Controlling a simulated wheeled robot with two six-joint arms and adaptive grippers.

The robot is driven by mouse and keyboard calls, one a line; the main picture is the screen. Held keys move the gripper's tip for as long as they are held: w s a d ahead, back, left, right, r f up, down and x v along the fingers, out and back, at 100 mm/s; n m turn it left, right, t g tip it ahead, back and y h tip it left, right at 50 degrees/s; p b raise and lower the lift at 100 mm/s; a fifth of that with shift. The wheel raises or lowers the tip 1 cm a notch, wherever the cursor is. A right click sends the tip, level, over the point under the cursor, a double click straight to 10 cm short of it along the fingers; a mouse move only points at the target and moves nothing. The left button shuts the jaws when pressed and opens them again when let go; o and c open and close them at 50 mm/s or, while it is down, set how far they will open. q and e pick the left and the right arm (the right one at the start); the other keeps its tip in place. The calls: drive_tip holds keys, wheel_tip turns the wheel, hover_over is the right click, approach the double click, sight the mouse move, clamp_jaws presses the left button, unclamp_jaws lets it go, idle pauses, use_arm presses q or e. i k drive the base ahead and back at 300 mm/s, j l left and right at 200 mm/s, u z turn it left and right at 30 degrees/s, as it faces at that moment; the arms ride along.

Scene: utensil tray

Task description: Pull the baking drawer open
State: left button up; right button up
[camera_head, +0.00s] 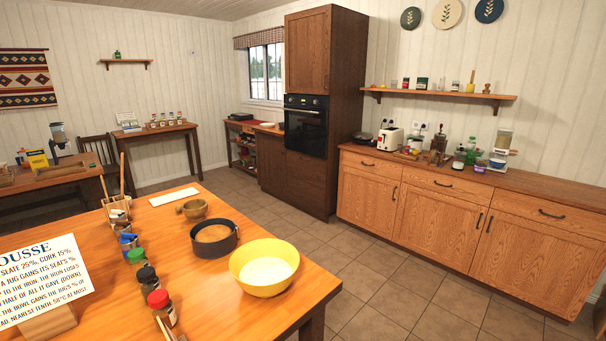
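A long wooden sideboard (445,215) stands against the right wall. Its top row holds three drawer fronts: a left one (369,162), a middle one (443,184) and a right one (550,213). Each has a dark handle, and all look shut. No label shows which is the baking drawer. The tall dark oven cabinet (345,110) has a panel (306,178) below the oven; I cannot tell whether it is a drawer. Neither of my grippers is in view.
A wooden table (200,265) fills the near left, with a yellow bowl (264,267), a dark pan (214,236), jars and a sign (42,280). Clear tiled floor (390,285) lies between it and the sideboard.

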sight(309, 169)
drive_tip(key=i+l+z, duration=0.5)
drive_tip(key=l, duration=0.2)
drive_tip(key=i+l+z, duration=0.5)
drive_tip(key=i+l+u, duration=0.1)
drive_tip(key=i+l, duration=0.15)
drive_tip(key=i, duration=0.25)
drive_tip(key=i+l, duration=0.3)
drive_tip(key=i, duration=0.2)
drive_tip(key=i+j+u, duration=0.45)
drive_tip(key=i+u, duration=0.4)
drive_tip(key=i, duration=0.2)
drive_tip(key=i+u, duration=0.45)
drive_tip(key=i+l+u, duration=0.4)
drive_tip(key=i, duration=0.25)
drive_tip(key=i+z, duration=0.15)
drive_tip(key=i, duration=0.3)
drive_tip(key=i+j+z, duration=0.15)
drive_tip(key=i, duration=0.3)
drive_tip(key=i+j+z, duration=0.1)
drive_tip(key=i, duration=0.3)
drive_tip(key=i+j+z, duration=0.15)
drive_tip(key=i, duration=0.3)
drive_tip(key=i+j+z, duration=0.15)
drive_tip(key=i+j, duration=0.2)
drive_tip(key=i, duration=0.05)
